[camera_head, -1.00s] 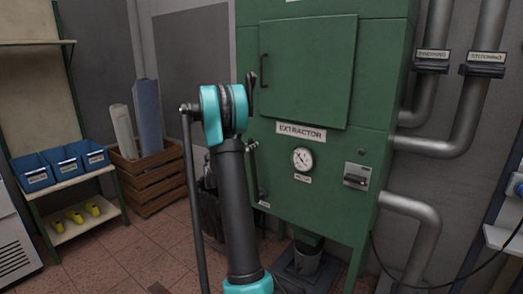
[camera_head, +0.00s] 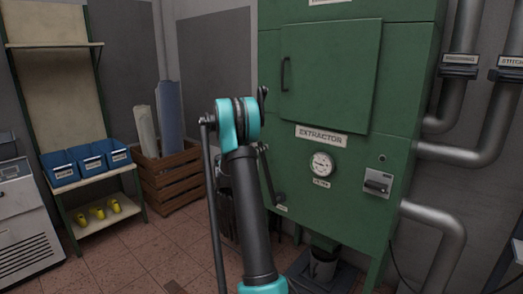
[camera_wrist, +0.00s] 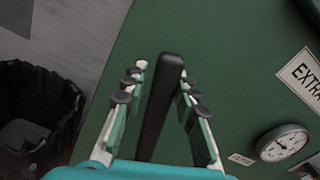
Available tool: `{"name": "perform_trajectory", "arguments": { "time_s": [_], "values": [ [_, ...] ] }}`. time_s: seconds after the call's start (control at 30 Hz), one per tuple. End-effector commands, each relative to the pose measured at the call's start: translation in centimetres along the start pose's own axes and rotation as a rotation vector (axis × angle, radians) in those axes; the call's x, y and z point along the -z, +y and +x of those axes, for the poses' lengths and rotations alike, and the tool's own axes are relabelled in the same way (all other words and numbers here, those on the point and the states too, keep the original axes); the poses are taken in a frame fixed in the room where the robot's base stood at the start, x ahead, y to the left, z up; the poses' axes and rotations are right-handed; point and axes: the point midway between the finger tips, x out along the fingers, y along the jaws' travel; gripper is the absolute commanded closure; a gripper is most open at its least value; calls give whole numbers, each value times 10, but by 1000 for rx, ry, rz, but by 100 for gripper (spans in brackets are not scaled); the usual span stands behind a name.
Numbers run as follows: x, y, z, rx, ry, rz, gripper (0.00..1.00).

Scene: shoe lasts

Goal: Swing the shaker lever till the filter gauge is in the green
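The shaker lever (camera_head: 268,176) is a dark rod low on the left of the green extractor (camera_head: 350,155). It rises from a pivot near the bottom and leans left; its upper part is partly hidden by my arm. In the wrist view the black lever (camera_wrist: 160,105) stands between the fingers of my gripper (camera_wrist: 162,72). The gripper is open around it, with a gap on the left; the right finger is close to it. The round white filter gauge (camera_head: 322,164) is right of the lever. It also shows in the wrist view (camera_wrist: 283,143). Its needle and colours are too small to read.
A dark bin (camera_wrist: 35,115) stands left of the extractor. A wooden crate (camera_head: 170,180) with rolls and a shelf with blue bins (camera_head: 92,162) are further left. Grey pipes (camera_head: 445,225) run on the right. The tiled floor at front left is clear.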

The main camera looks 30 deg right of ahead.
Motion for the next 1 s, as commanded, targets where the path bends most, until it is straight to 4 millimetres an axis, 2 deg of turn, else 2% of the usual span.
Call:
{"name": "perform_trajectory", "arguments": {
  "time_s": [0.03, 0.13, 0.4, 0.53, 0.67, 1.0],
  "values": [
    [-1, 3, -1, -4, -2, 0, 68],
    [-1, 2, -1, -3, -1, 0, 57],
    [0, 0, -1, 0, -1, 1, 57],
    [0, 0, -8, 0, -1, 1, 57],
    [0, 1, -28, -2, -2, 1, 57],
    [0, 2, -96, -3, -2, 1, 57]
  ]
}}
